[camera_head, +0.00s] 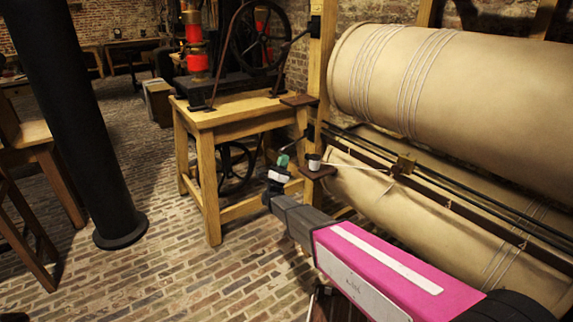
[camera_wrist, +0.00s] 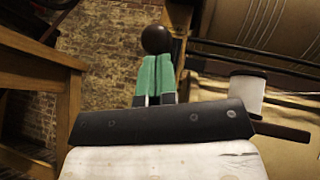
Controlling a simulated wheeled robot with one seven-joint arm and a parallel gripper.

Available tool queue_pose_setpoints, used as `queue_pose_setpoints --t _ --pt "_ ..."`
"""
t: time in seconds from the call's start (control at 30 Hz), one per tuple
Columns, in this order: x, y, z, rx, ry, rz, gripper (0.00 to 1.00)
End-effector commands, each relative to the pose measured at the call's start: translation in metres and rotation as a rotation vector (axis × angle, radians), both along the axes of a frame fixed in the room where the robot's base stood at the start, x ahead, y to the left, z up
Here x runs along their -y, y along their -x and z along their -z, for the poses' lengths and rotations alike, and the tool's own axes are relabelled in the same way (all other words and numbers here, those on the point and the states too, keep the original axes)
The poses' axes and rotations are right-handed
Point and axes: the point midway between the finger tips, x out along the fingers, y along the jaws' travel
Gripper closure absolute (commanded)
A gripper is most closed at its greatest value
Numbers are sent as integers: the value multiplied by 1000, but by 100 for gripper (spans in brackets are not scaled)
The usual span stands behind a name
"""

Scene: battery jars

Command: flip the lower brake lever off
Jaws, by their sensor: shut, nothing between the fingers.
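My gripper (camera_head: 283,161) is shut and empty, its green fingertips close together beside the lower roll's end. In the wrist view, the green fingertips (camera_wrist: 156,76) point at a dark round knob (camera_wrist: 156,40) just beyond them. The knob may belong to the lower brake lever, but its shaft is hidden. Whether the fingertips touch the knob cannot be told. A white cylinder (camera_head: 314,161) sits on a small brown plate (camera_head: 319,172) right of my gripper; a thin pale rod runs from it to a brass block (camera_head: 404,164). The cylinder also shows in the wrist view (camera_wrist: 246,92).
A large upper roll (camera_head: 455,85) and a lower roll (camera_head: 370,193) fill the right side, with dark rails between. A wooden stand (camera_head: 208,160) with a red-columned machine is behind my gripper. A black column (camera_head: 90,120) stands at left. Brick floor (camera_head: 165,270) is clear between.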

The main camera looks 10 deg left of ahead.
Motion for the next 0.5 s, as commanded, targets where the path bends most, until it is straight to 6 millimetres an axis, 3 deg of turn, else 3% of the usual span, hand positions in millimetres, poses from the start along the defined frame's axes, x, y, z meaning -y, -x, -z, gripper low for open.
queue_pose_setpoints --t 0.13,0.5 --pt "-6 11 -23 -102 -90 -2 100" --pt "-12 17 -75 -363 -314 -2 100"
